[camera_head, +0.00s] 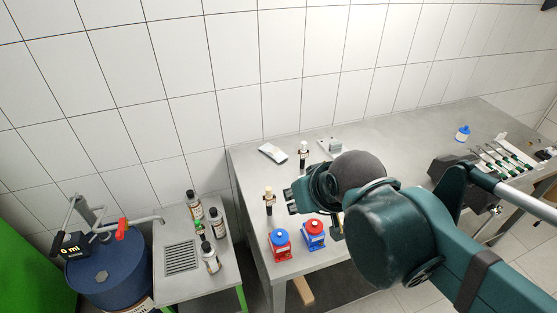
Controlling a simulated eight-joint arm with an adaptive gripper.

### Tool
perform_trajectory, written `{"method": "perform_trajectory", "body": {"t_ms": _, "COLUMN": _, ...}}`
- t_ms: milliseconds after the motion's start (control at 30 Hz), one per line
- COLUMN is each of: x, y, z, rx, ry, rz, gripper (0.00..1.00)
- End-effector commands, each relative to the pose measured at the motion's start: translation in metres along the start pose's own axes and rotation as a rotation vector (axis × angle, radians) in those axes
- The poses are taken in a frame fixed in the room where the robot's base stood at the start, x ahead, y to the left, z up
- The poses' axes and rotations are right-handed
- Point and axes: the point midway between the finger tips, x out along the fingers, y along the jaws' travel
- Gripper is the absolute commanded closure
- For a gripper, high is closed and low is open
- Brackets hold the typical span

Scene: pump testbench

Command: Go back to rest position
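My teal arm comes in from the lower right and reaches over the grey workbench (385,140). Its wrist is bent down above the bench's left part. My gripper (337,228) is mostly hidden behind the arm; only small dark parts show below the wrist, so I cannot tell whether it is open or holds anything.
A blue drum (105,275) with a pump and a "0 ml" display stands at the left. A side table (170,232) with a grate holds several dark bottles. Tools on a white rack (505,155) and a blue-capped bottle (462,133) are at right.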

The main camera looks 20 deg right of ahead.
Motion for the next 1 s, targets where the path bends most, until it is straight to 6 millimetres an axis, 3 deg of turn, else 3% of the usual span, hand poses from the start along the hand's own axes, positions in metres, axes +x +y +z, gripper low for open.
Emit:
{"method": "perform_trajectory", "body": {"t_ms": 600, "x": 0.052, "y": 0.0, "z": 0.037, "rx": 0.0, "ry": 0.0, "rz": 0.0, "gripper": 0.72}}
{"method": "perform_trajectory", "body": {"t_ms": 1000, "x": 0.054, "y": 0.0, "z": 0.038, "rx": 0.0, "ry": 0.0, "rz": 0.0, "gripper": 0.72}}
